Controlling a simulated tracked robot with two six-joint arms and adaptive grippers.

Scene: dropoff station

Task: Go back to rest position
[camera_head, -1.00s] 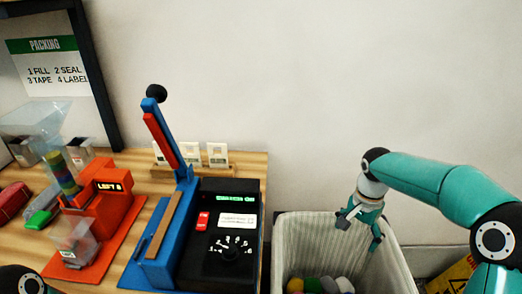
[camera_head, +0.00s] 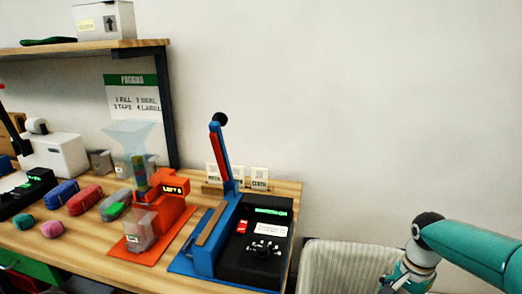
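My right arm comes in from the right in the head view, teal with a dark joint. Its wrist is at the bottom edge, over the light striped bin (camera_head: 345,262), and its fingers are cut off below the frame. My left gripper is not in view. The wooden packing table (camera_head: 95,252) fills the left side. On it stand the blue and black sealer (camera_head: 262,250) with its lever raised and the orange dispenser (camera_head: 158,216) with a clear funnel (camera_head: 130,137) on top.
Pink, blue and green rolled items (camera_head: 85,199) lie on the table at left. A white machine (camera_head: 52,155) stands behind them. A shelf (camera_head: 100,48) above holds a white box (camera_head: 103,20). The wall at right is bare, with free room before it.

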